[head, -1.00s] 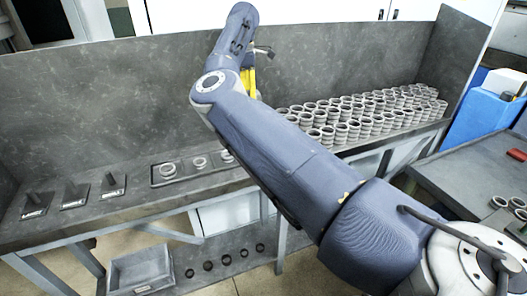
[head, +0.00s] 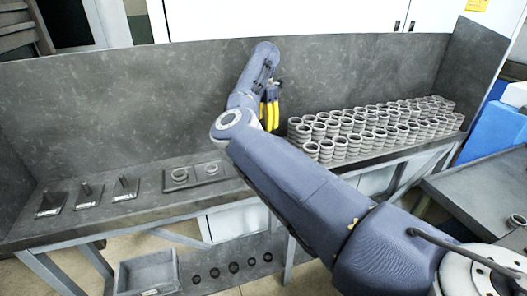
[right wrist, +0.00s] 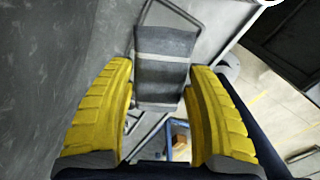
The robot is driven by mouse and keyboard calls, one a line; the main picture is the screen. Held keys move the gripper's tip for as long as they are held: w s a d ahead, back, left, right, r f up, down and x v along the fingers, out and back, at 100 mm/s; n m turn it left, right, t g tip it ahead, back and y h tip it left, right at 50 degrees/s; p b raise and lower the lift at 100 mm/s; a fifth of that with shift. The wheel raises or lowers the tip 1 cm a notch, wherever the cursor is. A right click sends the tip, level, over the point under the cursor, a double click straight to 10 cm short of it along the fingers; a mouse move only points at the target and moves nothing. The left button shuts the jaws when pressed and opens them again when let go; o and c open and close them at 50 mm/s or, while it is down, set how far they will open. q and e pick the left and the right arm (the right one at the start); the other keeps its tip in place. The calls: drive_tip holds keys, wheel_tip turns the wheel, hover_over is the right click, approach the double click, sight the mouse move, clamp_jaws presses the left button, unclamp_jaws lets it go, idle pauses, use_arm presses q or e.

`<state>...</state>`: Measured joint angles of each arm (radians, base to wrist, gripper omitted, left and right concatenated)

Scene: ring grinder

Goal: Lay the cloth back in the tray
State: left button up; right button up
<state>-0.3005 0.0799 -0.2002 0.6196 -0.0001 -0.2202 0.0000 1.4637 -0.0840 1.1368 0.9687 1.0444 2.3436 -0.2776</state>
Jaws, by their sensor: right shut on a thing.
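My right gripper (head: 269,110) has yellow fingers and hangs above the bench, left of the ring stacks, in the head view. In the right wrist view the gripper (right wrist: 160,85) is shut on a dark grey piece with a lighter band, which looks like the cloth (right wrist: 165,72). It spans the gap between the fingertips. The cloth cannot be made out in the head view. An open grey tray (head: 148,278) with a small label sits low at the left, below the bench, apart from the gripper. My left gripper is not in view.
Many stacked grey rings (head: 375,128) fill the bench's right part. A dark plate (head: 195,186) with rings and several labelled pegs (head: 87,193) stand on the left. Dark rings (head: 234,268) lie below. The bench's back wall (head: 140,110) rises behind the gripper.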

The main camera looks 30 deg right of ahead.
wheel_tip(320, 180, down, 12)
drive_tip(key=shift+f, duration=0.1)
idle(0.6)
drive_tip(key=shift+f, duration=0.6)
drive_tip(key=o, duration=1.3)
wheel_tip(320, 180, up, 13)
drive_tip(key=shift+r, duration=0.1)
